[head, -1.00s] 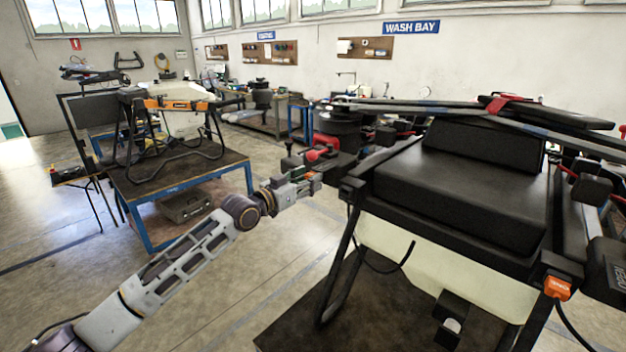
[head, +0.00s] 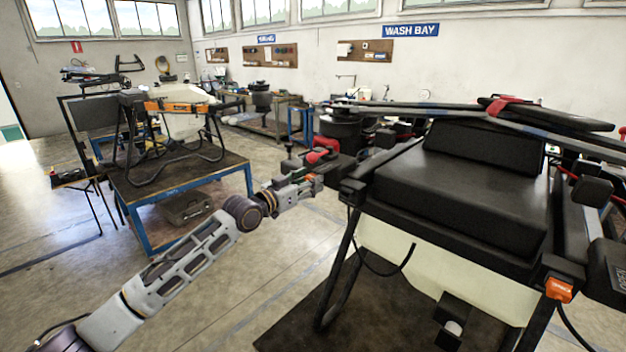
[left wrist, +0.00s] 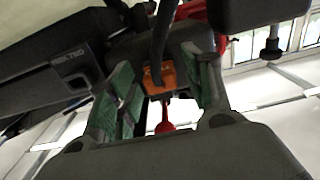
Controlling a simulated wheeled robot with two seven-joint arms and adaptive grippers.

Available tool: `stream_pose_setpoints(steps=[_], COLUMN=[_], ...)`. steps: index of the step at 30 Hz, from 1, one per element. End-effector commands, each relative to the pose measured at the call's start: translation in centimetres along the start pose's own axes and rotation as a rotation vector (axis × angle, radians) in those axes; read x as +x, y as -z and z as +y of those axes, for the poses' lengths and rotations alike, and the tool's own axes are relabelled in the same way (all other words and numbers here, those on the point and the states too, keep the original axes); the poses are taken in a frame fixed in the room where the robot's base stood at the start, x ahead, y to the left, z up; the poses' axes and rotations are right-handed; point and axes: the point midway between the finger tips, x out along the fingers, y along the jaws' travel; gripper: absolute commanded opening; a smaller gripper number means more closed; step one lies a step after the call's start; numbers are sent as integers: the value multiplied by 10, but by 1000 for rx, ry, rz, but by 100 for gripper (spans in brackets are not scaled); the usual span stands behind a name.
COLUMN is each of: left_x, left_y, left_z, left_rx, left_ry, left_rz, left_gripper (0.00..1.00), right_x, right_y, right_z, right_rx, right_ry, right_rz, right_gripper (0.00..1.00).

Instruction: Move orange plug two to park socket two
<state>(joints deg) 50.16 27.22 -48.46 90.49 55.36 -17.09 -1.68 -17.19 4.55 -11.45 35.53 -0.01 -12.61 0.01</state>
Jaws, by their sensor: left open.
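My left gripper (head: 308,184) reaches from the left to the left front corner of the black drone (head: 460,185). In the left wrist view, the left gripper (left wrist: 163,82) is open, with green-padded fingers. An orange plug (left wrist: 159,79) with a black cable lies between the fingers, with gaps at both sides. In the head view this plug cannot be made out behind the gripper. Another orange plug (head: 558,290), with a cable hanging below, is at the drone's front right corner. I cannot make out which sockets are the park sockets. My right gripper is not in view.
The drone, with folded arms and a pale tank (head: 430,275), stands over a dark platform (head: 300,330). A second drone frame (head: 175,107) stands on a blue-legged table (head: 190,170) at the left. The floor between them is clear.

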Motion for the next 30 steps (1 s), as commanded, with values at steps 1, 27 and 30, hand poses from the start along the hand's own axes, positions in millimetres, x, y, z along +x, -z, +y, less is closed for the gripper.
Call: stream_pose_setpoints(steps=[1, 27, 30], left_x=[0, 0, 0], left_y=[0, 0, 0], left_z=[0, 0, 0], left_rx=[0, 0, 0], left_ry=[0, 0, 0], left_rz=[0, 0, 0], left_gripper=[50, 15, 2], right_x=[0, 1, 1], right_y=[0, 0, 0], right_z=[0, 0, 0], right_rx=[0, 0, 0], right_ry=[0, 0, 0], right_rz=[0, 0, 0], right_gripper=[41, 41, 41])
